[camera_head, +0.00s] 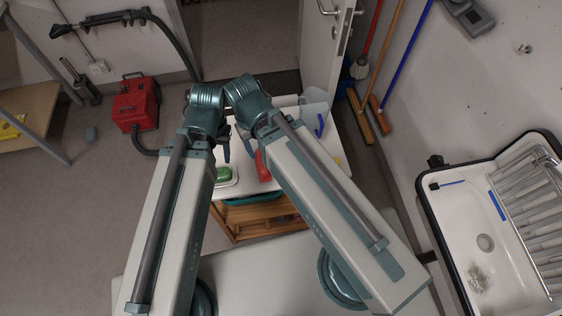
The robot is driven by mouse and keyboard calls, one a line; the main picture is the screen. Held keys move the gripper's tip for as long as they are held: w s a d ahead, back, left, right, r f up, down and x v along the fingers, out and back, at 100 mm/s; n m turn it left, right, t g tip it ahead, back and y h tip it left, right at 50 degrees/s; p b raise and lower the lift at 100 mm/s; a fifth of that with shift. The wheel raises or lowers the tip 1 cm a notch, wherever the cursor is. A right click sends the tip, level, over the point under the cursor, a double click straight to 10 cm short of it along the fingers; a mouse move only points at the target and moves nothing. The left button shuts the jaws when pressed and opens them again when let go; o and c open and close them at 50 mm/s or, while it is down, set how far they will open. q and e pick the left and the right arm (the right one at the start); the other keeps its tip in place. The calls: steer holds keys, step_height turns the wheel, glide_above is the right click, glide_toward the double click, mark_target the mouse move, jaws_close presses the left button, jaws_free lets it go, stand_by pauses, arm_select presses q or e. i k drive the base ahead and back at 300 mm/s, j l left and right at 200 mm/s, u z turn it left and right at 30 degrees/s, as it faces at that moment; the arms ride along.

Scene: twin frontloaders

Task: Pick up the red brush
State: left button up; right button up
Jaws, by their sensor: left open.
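A red object that looks like the red brush (262,166) lies on the white table top (285,180), partly hidden by my right arm. My left gripper (229,148) is over the table, a little left of the red object and apart from it. It is open, with nothing visible between its fingers. My right gripper is mostly hidden behind the arm links near the same spot, and I cannot make out its fingers.
A green sponge-like item (224,174) in a white dish lies left of the red object. A clear container (315,106) stands at the table's back right.

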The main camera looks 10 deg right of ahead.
mark_target(265, 174)
steer(key=z, duration=0.25)
steer(key=k+j+z, duration=0.1)
steer(key=j+z, duration=0.25)
steer(key=k+j+z, duration=0.1)
steer(key=z, duration=0.2)
steer(key=k+j+z, duration=0.15)
steer(key=z, duration=0.2)
